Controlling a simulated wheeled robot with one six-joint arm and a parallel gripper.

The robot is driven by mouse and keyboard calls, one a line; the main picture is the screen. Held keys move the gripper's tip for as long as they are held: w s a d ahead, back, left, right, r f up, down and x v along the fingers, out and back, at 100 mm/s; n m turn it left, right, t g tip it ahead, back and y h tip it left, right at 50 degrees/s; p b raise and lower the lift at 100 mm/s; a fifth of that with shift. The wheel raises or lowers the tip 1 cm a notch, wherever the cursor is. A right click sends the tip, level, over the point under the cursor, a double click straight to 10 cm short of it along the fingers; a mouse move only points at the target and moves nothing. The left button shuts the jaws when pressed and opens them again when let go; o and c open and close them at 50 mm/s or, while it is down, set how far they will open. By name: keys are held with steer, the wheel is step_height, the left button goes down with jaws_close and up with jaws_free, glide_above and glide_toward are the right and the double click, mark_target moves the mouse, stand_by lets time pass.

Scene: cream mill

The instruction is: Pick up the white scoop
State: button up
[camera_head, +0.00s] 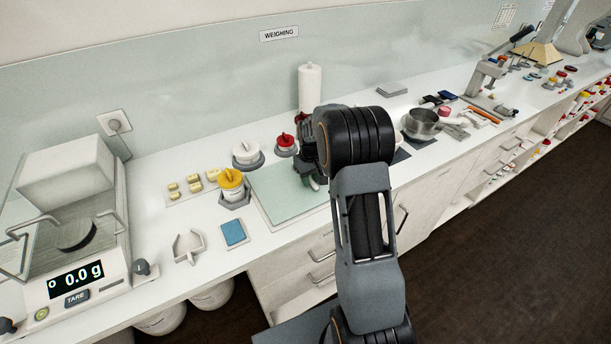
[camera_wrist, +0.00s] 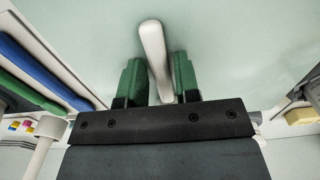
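The white scoop shows in the wrist view as a smooth white handle (camera_wrist: 153,50) between the two green-padded fingers of my gripper (camera_wrist: 160,80). It slants a little against the fingers and reaches past their tips. A narrow dark gap shows between the handle and the left finger; the right finger is very near it or touching. The fingers look open around it, with no clear grip. In the head view my gripper (camera_head: 311,178) is low over the pale green mat (camera_head: 275,190), largely hidden by my arm. The scoop's bowl is not visible.
A balance (camera_head: 75,240) is at far left. A paper roll (camera_head: 309,88) stands behind, a metal pan (camera_head: 421,123) right.

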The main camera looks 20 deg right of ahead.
jaws_close()
steer(key=shift+r, duration=0.15)
